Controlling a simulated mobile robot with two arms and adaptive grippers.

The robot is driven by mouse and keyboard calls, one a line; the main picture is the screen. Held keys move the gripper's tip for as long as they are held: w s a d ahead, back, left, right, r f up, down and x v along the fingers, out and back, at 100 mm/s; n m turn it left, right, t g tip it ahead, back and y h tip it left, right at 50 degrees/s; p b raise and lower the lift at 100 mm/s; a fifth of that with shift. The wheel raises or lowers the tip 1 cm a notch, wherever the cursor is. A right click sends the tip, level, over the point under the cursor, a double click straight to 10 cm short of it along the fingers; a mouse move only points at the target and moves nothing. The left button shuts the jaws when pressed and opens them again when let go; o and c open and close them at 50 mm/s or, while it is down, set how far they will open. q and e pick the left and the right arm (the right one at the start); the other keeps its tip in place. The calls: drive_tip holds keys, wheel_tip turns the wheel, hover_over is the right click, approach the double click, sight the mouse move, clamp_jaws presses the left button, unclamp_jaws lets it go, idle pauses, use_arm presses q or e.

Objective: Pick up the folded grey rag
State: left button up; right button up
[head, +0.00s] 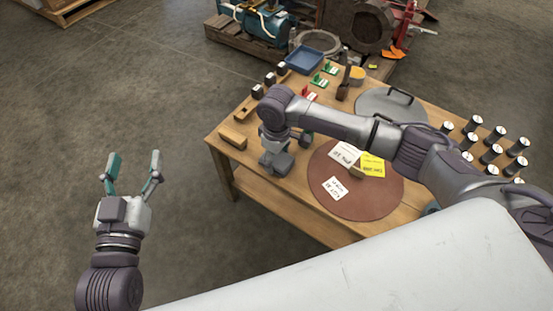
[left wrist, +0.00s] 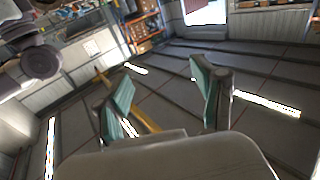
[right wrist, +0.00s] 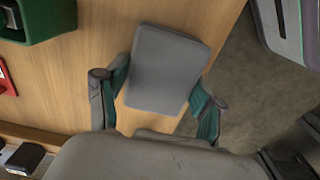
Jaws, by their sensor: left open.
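The folded grey rag (right wrist: 165,70) is a flat grey rectangle in the right wrist view, between the two fingers of my right gripper (right wrist: 160,95). The finger pads lie close along its two sides; I cannot tell whether they press on it. In the head view my right gripper (head: 290,138) points down at the table's left edge, and the grey rag (head: 278,163) shows just below it, partly hidden. My left gripper (head: 132,170) is open and empty over the floor, left of the table; its spread fingers also show in the left wrist view (left wrist: 163,85).
The wooden table (head: 235,165) holds a wooden block (head: 232,137), a brown round mat (head: 370,200) with paper notes, a blue tray (head: 304,60), a grey round lid (head: 390,105) and several dark cylinders at right. Machinery on a pallet stands behind.

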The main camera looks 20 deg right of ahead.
sight(276, 157)
drive_tip(key=c, duration=0.5)
drive_tip(key=shift+o, duration=0.2)
drive_tip(key=shift+r, duration=0.1)
wheel_tip(276, 157, up, 4)
drive_tip(key=shift+f+p, duration=0.15)
drive_tip(key=shift+p, duration=0.9)
drive_tip(key=shift+w+d+r, duration=0.15)
drive_tip(key=shift+w+r, duration=0.5)
use_arm(q)
drive_tip(key=s+a+f+g+y+p, duration=0.1)
drive_tip(key=s+a+f+g, duration=0.1)
drive_tip(key=s+f+g, duration=0.2)
drive_tip(key=s+a+f+g+y, duration=0.2)
drive_tip(key=s+f+g, duration=0.2)
drive_tip(key=f, duration=0.5)
drive_tip(key=shift+n+g+p, duration=0.3)
drive_tip(key=shift+g+p, duration=0.05)
drive_tip(key=shift+g, duration=0.55)
use_arm(e)
drive_tip(key=w+d+r, duration=0.3)
drive_tip(key=w+r, duration=0.2)
drive_tip(key=w, duration=0.5)
drive_tip(key=shift+r, duration=0.4)
